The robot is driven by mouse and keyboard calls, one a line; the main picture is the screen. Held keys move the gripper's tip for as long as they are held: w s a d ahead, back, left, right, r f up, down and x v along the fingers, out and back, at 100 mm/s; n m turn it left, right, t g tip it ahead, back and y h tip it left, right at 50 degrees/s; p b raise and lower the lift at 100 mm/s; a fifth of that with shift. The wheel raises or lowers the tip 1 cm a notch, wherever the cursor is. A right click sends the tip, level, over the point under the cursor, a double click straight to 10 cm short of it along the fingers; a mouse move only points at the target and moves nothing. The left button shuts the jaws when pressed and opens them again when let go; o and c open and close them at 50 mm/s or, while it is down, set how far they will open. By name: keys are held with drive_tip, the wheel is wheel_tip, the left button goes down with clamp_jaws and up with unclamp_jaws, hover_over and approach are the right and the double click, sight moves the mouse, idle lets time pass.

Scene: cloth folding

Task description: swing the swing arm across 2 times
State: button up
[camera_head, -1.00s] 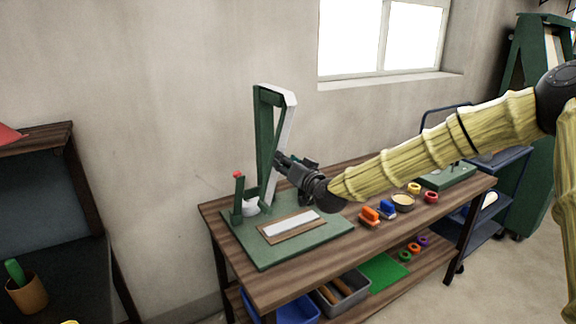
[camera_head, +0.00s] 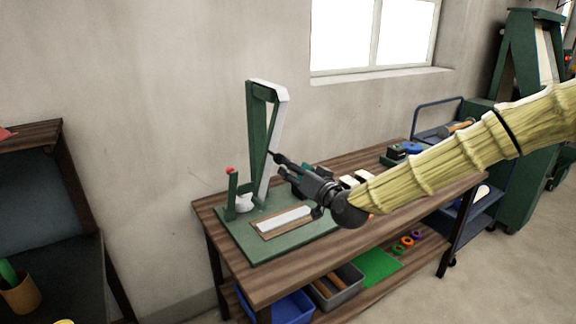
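The swing-arm device stands on a green base plate (camera_head: 268,246) at the left end of the wooden table. Its green upright frame (camera_head: 256,130) rises at the back. The white and green swing arm (camera_head: 272,145) slants down from the frame's top toward the lower left. A short green post with a red tip (camera_head: 232,195) stands left of its lower end, near a small white piece (camera_head: 245,202). A white strip in a wooden frame (camera_head: 285,222) lies on the plate. My gripper (camera_head: 279,165) is right of the swing arm, its tip close to it. Contact and finger opening are unclear.
The table (camera_head: 400,190) carries dark and blue items (camera_head: 405,150) at its far end. The shelf below holds a blue bin (camera_head: 290,308), a grey bin (camera_head: 342,285) and a green mat (camera_head: 378,265). A blue cart (camera_head: 470,200) stands behind, right. My arm hides part of the tabletop.

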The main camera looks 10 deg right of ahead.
drive_tip(key=v, duration=0.2)
drive_tip(key=shift+s+d, duration=0.15)
drive_tip(key=shift+s, duration=0.15)
drive_tip(key=shift+f, duration=0.15)
